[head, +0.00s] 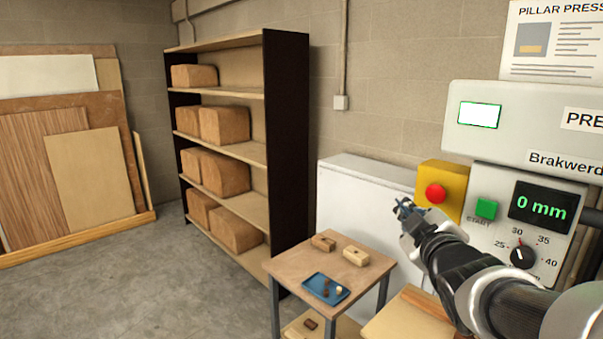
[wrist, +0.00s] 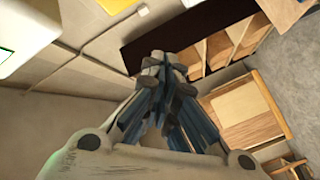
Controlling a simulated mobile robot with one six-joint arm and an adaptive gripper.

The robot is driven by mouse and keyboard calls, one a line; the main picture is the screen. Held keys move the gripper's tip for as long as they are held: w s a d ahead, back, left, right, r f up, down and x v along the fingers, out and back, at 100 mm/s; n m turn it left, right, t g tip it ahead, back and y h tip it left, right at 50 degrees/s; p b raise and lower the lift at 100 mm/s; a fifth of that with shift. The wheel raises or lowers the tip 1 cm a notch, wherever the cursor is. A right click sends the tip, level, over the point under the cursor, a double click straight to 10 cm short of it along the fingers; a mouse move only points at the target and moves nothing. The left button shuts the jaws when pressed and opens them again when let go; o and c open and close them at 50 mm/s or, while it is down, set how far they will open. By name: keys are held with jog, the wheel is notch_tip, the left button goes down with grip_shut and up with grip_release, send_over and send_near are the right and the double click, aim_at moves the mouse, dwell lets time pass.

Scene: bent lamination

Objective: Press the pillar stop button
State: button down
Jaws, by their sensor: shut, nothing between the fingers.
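The red stop button (head: 436,193) sits on a yellow box (head: 453,174) at the left edge of the pillar press panel in the head view. My gripper (head: 403,207) is shut and empty, in front of the lower left of the yellow box, a little below and left of the red button in the picture. Whether it touches the box cannot be told. In the wrist view the shut fingers (wrist: 163,68) point toward the wall and shelf; the red button does not show there.
A green START button (head: 486,208), a dial (head: 522,256) and a "0 mm" display (head: 539,207) are right of the yellow box. A small table (head: 303,258) with wooden blocks and a blue tray (head: 325,288) stands below. A shelf (head: 287,130) holds several brown blocks. Open floor lies left.

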aim_at(430, 196)
dwell(0.3)
jog(key=shift+w+d+p, duration=0.6)
jog(key=shift+w+d, duration=0.3)
jog(key=shift+d, duration=0.25)
jog(key=shift+w+d+p, duration=0.6)
jog(key=shift+w+d, duration=0.3)
jog(key=shift+d, duration=0.3)
jog(key=shift+w+d+p, duration=0.6)
jog(key=shift+w+d, duration=0.3)
jog(key=shift+d, duration=0.25)
jog(key=shift+w+d, duration=0.25)
jog(key=shift+d, duration=0.1)
jog(key=shift+w+d, duration=0.3)
jog(key=shift+d, duration=0.1)
jog(key=shift+s+a, duration=0.1)
jog(key=shift+a, duration=0.05)
jog(key=shift+s+a+b, duration=0.45)
jog(key=shift+a+b, duration=0.15)
jog(key=shift+b, duration=0.05)
